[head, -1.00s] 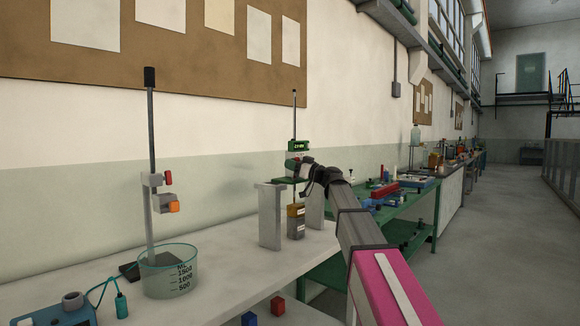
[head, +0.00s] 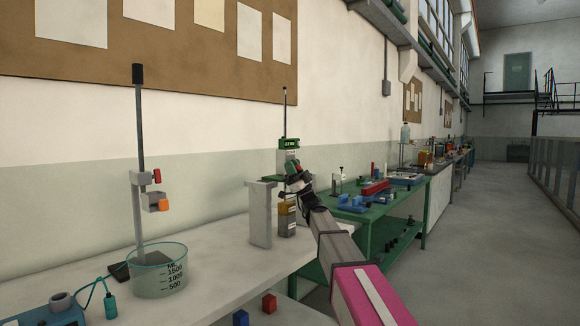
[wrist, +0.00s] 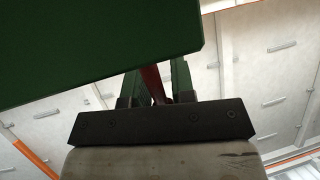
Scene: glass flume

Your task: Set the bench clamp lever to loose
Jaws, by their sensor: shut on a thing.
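The bench clamp lever appears to be the dark red bar (wrist: 152,84) between my gripper's fingers in the wrist view. My gripper (wrist: 156,88) is shut on it, with one finger at each side. In the head view my gripper (head: 295,174) is at the stand with the green display box (head: 289,143), just below that box. A small red part shows there beside the gripper. The gripper and wrist hide most of the clamp, and the lever's setting cannot be read.
A large dark green panel (wrist: 80,45) is close above my gripper in the wrist view. A glass beaker (head: 158,272) and a rod stand (head: 141,180) are on the white bench at left. A green bench (head: 375,212) with several tools is beyond. The floor at right is clear.

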